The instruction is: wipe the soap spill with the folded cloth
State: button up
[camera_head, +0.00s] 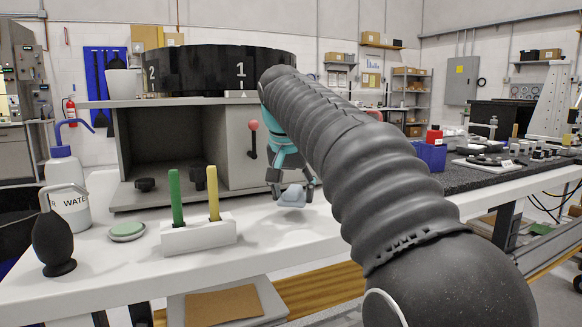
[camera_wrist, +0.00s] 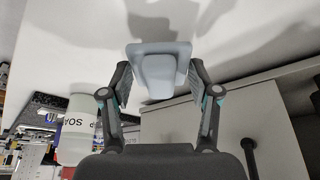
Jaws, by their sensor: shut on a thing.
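My gripper (camera_head: 291,188) is over the white bench (camera_head: 110,262), in front of the grey cabinet, in the head view. It is shut on the folded cloth (camera_head: 293,199), a pale blue-grey pad held low at the bench top. I cannot tell whether the cloth touches the surface. In the wrist view the folded cloth (camera_wrist: 158,70) sits between both fingers. A bottle marked SOAP (camera_wrist: 78,128) stands to the lower left there; my arm may hide it in the head view. I cannot make out the soap spill in either view.
A white block (camera_head: 198,236) with a green and a yellow stick stands left of my gripper. A green-topped round dish (camera_head: 126,231), a water bottle (camera_head: 67,190) and a black blower (camera_head: 55,243) are farther left. The grey cabinet (camera_head: 180,150) rises behind.

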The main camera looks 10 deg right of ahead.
jog(key=shift+r, duration=2.55)
